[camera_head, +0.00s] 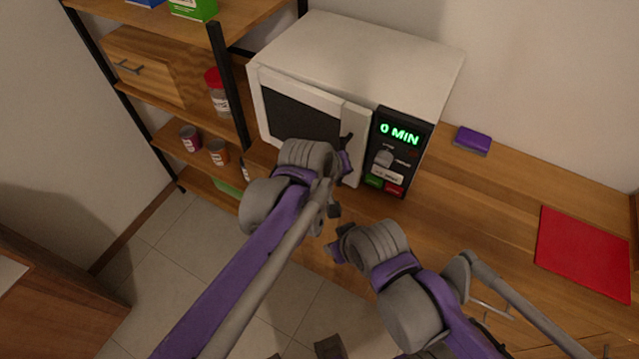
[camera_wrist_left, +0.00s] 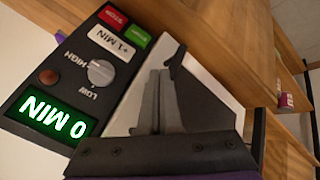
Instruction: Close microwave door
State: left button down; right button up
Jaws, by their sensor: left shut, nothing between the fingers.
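The white microwave (camera_head: 385,55) stands on the wooden counter. Its door (camera_head: 305,110), with a dark window, lies at or very near the front face; I cannot tell whether it is fully shut. My left gripper (camera_head: 346,146) is at the door's right part, beside the control panel (camera_head: 398,150), and hides the door's lower right. In the left wrist view the left gripper (camera_wrist_left: 160,78) is shut and empty, in front of the white door (camera_wrist_left: 205,85); contact is unclear. My right gripper (camera_head: 337,242) is below and apart from the microwave; its fingers are unclear.
The panel display (camera_head: 400,134) reads 0 MIN. A purple sponge-like block (camera_head: 473,140) and a red mat (camera_head: 584,252) lie on the counter to the right. A wooden shelf (camera_head: 165,75) with jars stands close to the microwave's left. The counter between block and mat is clear.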

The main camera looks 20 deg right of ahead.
pick_arm(q)
jog(key=shift+w+d, duration=0.3)
jog(key=shift+d, duration=0.4)
jog(key=shift+w+d, duration=0.3)
jog(key=shift+d, duration=0.35)
jog(key=shift+a, duration=0.1)
